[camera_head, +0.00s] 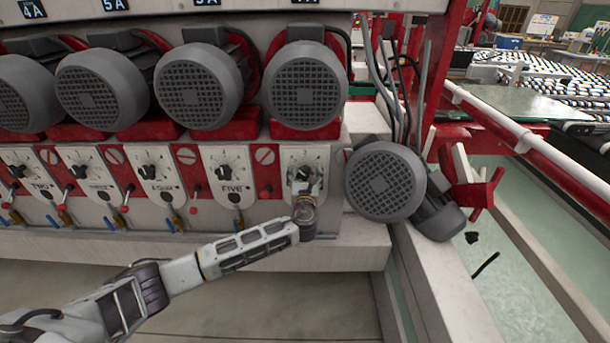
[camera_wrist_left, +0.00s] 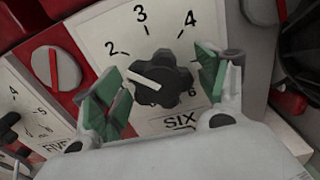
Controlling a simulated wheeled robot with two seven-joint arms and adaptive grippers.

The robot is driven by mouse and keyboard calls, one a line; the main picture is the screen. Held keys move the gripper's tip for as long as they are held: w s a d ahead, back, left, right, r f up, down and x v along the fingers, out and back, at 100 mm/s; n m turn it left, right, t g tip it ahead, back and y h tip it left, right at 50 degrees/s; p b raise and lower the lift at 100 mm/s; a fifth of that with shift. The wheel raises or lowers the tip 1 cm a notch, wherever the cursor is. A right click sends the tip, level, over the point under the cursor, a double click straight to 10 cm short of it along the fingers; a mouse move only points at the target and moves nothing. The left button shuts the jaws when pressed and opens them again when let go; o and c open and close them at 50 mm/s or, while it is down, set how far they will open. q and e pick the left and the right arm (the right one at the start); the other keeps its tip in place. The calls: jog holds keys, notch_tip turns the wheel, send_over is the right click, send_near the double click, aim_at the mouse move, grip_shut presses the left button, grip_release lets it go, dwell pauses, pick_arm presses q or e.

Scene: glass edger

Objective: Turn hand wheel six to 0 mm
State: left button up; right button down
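Hand wheel six is a black lobed knob (camera_wrist_left: 166,70) on a white dial plate (camera_wrist_left: 150,30) marked SIX, seen in the left wrist view. Its white pointer line points left, below the 2 mark. The 2, 3, 4 and 6 show; the left finger covers part of the lower-left scale. My left gripper (camera_wrist_left: 163,84) is open, with one green-padded finger on each side of the knob and small gaps visible. In the head view my left gripper (camera_head: 304,186) is at the SIX plate (camera_head: 305,155) and hides part of it. My right gripper is not in view.
The FIVE dial (camera_head: 229,170) and more dials stand in a row to the left. Grey motors (camera_head: 305,85) overhang the dials. A tilted motor (camera_head: 385,182) stands close on the right.

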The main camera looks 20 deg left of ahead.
pick_arm(q)
jog(key=c, duration=0.7)
jog(key=shift+c, duration=0.4)
jog(key=shift+n, duration=0.3)
